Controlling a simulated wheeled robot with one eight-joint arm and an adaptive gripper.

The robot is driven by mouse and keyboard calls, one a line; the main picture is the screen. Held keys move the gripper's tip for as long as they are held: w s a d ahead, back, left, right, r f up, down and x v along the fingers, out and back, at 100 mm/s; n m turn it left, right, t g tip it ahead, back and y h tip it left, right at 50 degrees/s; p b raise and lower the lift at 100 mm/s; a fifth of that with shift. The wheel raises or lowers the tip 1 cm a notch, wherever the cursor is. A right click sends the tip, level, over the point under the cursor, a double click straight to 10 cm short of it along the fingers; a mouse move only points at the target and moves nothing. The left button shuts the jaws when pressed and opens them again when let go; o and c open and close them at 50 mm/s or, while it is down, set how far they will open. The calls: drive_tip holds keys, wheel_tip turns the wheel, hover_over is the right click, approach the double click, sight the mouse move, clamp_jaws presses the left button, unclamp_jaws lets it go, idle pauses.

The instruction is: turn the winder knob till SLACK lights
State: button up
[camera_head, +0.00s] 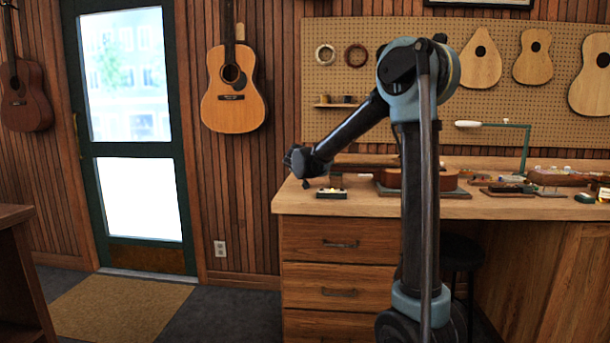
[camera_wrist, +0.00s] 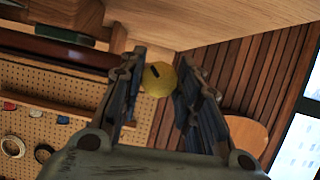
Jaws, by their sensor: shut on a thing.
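The winder knob (camera_wrist: 158,79), round and yellow with a dark slot-like mark, sits between the two fingers of my gripper (camera_wrist: 155,92) in the wrist view. The fingers are shut on it, one on each side. In the head view my gripper (camera_head: 306,164) is at the left end of the workbench, above its top, and hides the knob. A small dark box with a pale face (camera_head: 331,192) lies on the bench just below and right of the gripper. Its markings are too small to read, and I cannot tell whether any light is lit.
A ukulele (camera_head: 448,181) lies on the workbench (camera_head: 375,206), partly behind my arm. Small tools and a green lamp (camera_head: 525,150) stand to the right. A pegboard (camera_head: 330,85) is behind.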

drive_tip(key=n+h, duration=0.1)
drive_tip(key=n, duration=0.1)
drive_tip(key=n+h, duration=0.1)
drive_tip(key=n, duration=0.1)
drive_tip(key=shift+a+h, duration=0.2)
drive_tip(key=shift+h, duration=0.2)
drive_tip(key=n+h, duration=0.1)
drive_tip(key=n, duration=0.1)
drive_tip(key=n+t+h, duration=0.1)
drive_tip(key=n, duration=0.2)
drive_tip(key=shift+a+f+t, duration=0.1)
drive_tip(key=shift+f+t, duration=0.05)
drive_tip(key=shift+t, duration=0.15)
drive_tip(key=n+h, duration=0.1)
drive_tip(key=n, duration=0.1)
drive_tip(key=n+t, duration=0.1)
drive_tip(key=n, duration=0.1)
drive_tip(key=shift+f+n+t+h, duration=0.1)
drive_tip(key=shift+n+t+h, duration=0.2)
drive_tip(key=shift+h, duration=0.1)
drive_tip(key=n+t, duration=0.2)
drive_tip(key=n, duration=0.2)
drive_tip(key=shift+f+n, duration=0.1)
drive_tip(key=shift+n, duration=0.3)
drive_tip(key=o, duration=0.8)
